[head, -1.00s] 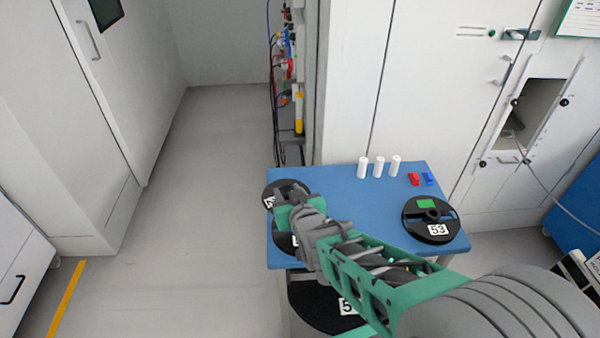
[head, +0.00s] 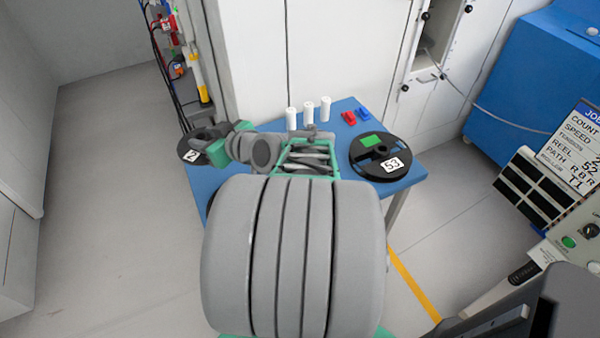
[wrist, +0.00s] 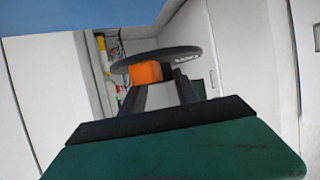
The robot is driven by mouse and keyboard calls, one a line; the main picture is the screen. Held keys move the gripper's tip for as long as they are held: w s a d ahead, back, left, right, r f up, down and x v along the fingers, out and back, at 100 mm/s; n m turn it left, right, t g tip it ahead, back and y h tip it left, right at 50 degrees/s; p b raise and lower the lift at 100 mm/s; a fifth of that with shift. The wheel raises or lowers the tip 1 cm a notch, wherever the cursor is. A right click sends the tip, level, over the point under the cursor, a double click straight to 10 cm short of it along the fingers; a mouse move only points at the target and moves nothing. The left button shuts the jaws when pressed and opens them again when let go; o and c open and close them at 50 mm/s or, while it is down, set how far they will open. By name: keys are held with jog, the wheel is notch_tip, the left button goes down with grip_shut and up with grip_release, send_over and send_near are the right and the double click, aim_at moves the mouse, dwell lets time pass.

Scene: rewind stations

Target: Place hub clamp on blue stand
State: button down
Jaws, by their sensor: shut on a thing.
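My gripper (head: 212,150) is at the left edge of the blue-topped stand (head: 338,137) in the head view. It is shut on a black reel-like disc (head: 187,151) with a white number label, partly hidden by my gripper. In the wrist view the disc (wrist: 178,53) is seen edge-on, with an orange block (wrist: 145,73) below it at the fingers. A small red piece (head: 349,118) and a small blue piece (head: 363,114) lie at the stand's back right. I cannot tell for sure which thing is the hub clamp.
A black reel marked 53 (head: 381,160) with a green patch lies on the stand's right side. Several white cylinders, one of them here (head: 309,113), stand at the back. Pale cabinets (head: 310,50) are behind. My arm hides much of the stand. The floor (head: 90,200) at left is clear.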

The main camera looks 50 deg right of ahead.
jog(key=s+d+n+y+b, duration=0.1)
jog(key=s+d+b, duration=0.45)
jog(key=s, duration=0.45)
jog(key=shift+y, duration=0.3)
jog(key=w+d+f+b, duration=0.1)
jog(key=w+f+b, duration=0.1)
jog(key=w, duration=0.2)
jog(key=w+d+f+b, duration=0.1)
jog(key=w+f, duration=0.2)
jog(key=w, duration=0.1)
jog(key=w+d+f+b, duration=0.1)
jog(key=w+f+b, duration=0.1)
jog(key=w+f, duration=0.1)
jog(key=shift+w+d+f+b, duration=0.1)
jog(key=shift+w+f+b, duration=0.1)
jog(key=shift+w, duration=0.15)
jog(key=shift+w+d+f+b, duration=0.1)
jog(key=shift+w+b, duration=0.05)
jog(key=shift+w, duration=0.15)
notch_tip(320, 180, down, 3)
jog(key=shift+w+r+b, duration=0.1)
jog(key=shift+w+b, duration=0.05)
jog(key=shift+b, duration=0.15)
jog(key=shift+f, duration=0.35)
jog(key=c, duration=0.9)
grip_release()
